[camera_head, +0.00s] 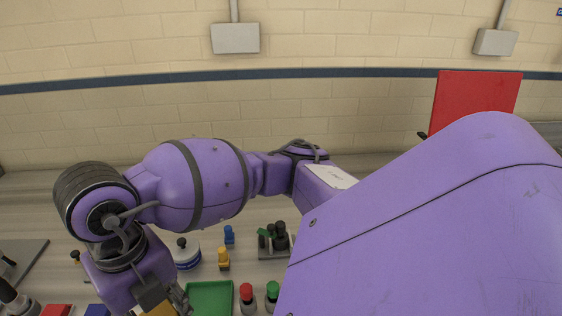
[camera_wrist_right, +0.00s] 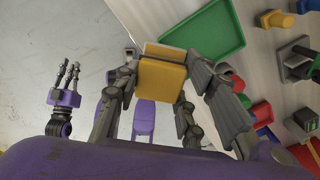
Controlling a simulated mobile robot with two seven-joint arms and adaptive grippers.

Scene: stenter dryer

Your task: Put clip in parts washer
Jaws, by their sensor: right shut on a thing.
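The yellow clip (camera_wrist_right: 161,82) sits between the fingers of my right gripper (camera_wrist_right: 163,66) in the right wrist view. The gripper is shut on it. In the head view this gripper (camera_head: 165,299) is at the lower left, left of the green tray, and a bit of the yellow clip (camera_head: 158,311) shows at the bottom edge. My left gripper (camera_wrist_right: 68,76) shows at the left of the wrist view, empty with its fingers apart. A red upright panel (camera_head: 475,103) at the right back looks like the parts washer's lid; anything below it is hidden by my arm.
A green tray (camera_head: 208,297) is beside the right gripper on the bench. Near it are a white-and-blue round container (camera_head: 187,257), yellow (camera_head: 223,261) and blue (camera_head: 229,235) pieces, red (camera_head: 246,295) and green (camera_head: 272,293) knobs, and a dark fixture (camera_head: 279,240).

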